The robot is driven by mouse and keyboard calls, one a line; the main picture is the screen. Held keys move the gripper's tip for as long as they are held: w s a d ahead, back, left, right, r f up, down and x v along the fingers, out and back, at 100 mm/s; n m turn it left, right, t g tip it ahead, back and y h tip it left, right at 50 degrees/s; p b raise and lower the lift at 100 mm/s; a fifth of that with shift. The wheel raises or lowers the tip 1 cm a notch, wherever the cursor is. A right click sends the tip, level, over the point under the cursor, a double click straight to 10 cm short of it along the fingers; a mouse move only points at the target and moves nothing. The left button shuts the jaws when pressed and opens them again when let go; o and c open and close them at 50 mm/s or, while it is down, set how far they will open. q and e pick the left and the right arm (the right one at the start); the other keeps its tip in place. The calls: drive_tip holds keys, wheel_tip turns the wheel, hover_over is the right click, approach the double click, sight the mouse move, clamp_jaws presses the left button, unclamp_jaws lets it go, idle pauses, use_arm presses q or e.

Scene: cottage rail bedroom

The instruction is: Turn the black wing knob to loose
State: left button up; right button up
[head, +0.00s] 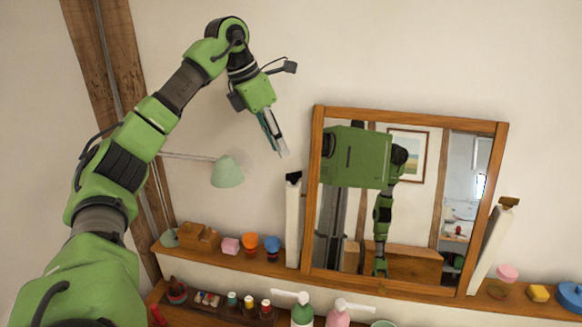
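The black wing knob (293,177) sits on top of the white post (292,225) at the left side of the wood-framed mirror (317,190). My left gripper (281,150) reaches in from the upper left and points down. Its fingertips are just above and slightly left of the knob in the picture, with a gap between them. The fingers show nearly edge-on, so I cannot tell whether they are open or shut. Nothing shows between them. My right gripper is not directly in view; an arm of mine hangs down in the mirror's reflection.
A brown knob (509,202) tops the right post (491,245). Pump bottles (303,314) stand below. The wall above the mirror is clear.

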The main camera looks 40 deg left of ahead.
sight(294, 173)
use_arm(q)
drive_tip(key=x, duration=0.3)
drive_tip(key=p+x, duration=0.1)
drive_tip(key=x, duration=0.3)
drive_tip(key=shift+w+d, duration=0.1)
drive_tip(key=shift+d, duration=0.15)
drive_tip(key=shift+w+f, duration=0.15)
drive_tip(key=shift+f, duration=0.3)
drive_tip(key=shift+d, duration=0.1)
drive_tip(key=shift+c, duration=0.5)
clamp_jaws()
use_arm(e)
drive_tip(key=shift+w+d+r, duration=0.4)
drive_tip(key=shift+w+r, duration=0.25)
drive_tip(key=shift+r, duration=0.2)
